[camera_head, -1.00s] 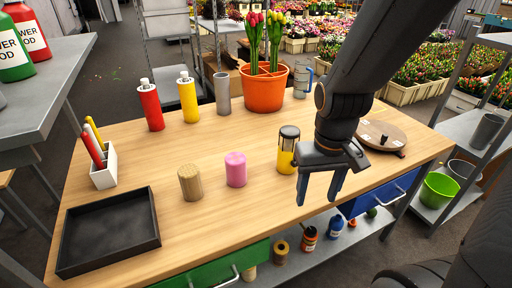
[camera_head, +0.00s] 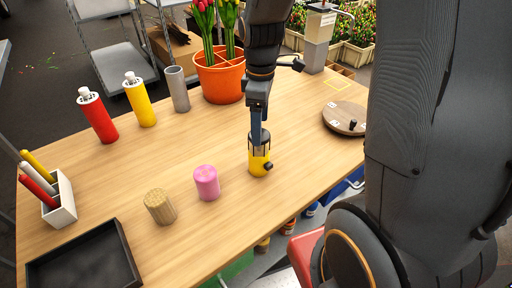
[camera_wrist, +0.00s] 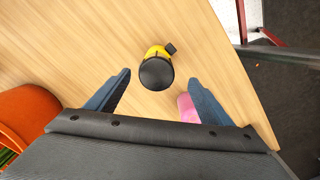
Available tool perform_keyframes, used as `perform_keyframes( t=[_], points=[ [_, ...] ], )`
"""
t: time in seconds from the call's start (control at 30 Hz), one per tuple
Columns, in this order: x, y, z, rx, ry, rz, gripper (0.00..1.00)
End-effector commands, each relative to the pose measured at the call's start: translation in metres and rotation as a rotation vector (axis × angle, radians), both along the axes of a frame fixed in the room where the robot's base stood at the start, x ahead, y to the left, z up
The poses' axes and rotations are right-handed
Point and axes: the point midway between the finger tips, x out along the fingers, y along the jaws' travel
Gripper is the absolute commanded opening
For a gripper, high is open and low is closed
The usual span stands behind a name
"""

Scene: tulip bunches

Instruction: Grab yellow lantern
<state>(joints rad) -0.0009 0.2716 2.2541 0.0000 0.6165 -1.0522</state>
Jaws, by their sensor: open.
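The yellow lantern (camera_head: 259,163) stands upright on the wooden table, with a dark cage top and a dark knob on its side. In the wrist view the lantern (camera_wrist: 156,68) shows its round black top, with a little yellow behind it. My gripper (camera_head: 259,128) is right above and behind the lantern in the head view, and covers part of its top. In the wrist view my gripper (camera_wrist: 160,82) is open, with one blue finger on each side of the lantern's near side. Nothing is held. Whether the fingertips reach down beside the lantern is unclear.
A pink cylinder (camera_head: 206,182) and a tan cylinder (camera_head: 160,206) stand left of the lantern. An orange pot (camera_head: 220,78) with tulips is behind. A round wooden board (camera_head: 345,118) lies to the right. A black tray (camera_head: 84,262) is at the front left.

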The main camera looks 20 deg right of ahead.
Motion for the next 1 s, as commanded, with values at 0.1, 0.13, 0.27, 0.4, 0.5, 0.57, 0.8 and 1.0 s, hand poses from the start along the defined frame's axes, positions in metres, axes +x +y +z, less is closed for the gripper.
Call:
perform_keyframes(
  t=[0.1, 0.13, 0.27, 0.4, 0.5, 0.57, 0.8, 1.0],
  points=[
    [0.004, 0.004, -0.011, 0.000, 0.000, 0.016, 0.74],
    [0.004, 0.005, -0.013, 0.000, 0.000, 0.019, 0.74],
    [0.007, 0.007, -0.021, 0.000, 0.000, 0.022, 0.74],
    [0.007, 0.007, -0.026, 0.000, 0.001, 0.023, 0.74],
    [0.007, 0.006, -0.033, 0.000, 0.002, 0.022, 0.74],
    [0.006, 0.006, -0.039, 0.000, 0.004, 0.021, 0.74],
    [0.006, 0.003, -0.056, 0.000, 0.002, 0.018, 0.74],
    [0.004, -0.001, -0.080, 0.000, 0.004, 0.017, 0.74]
  ],
)
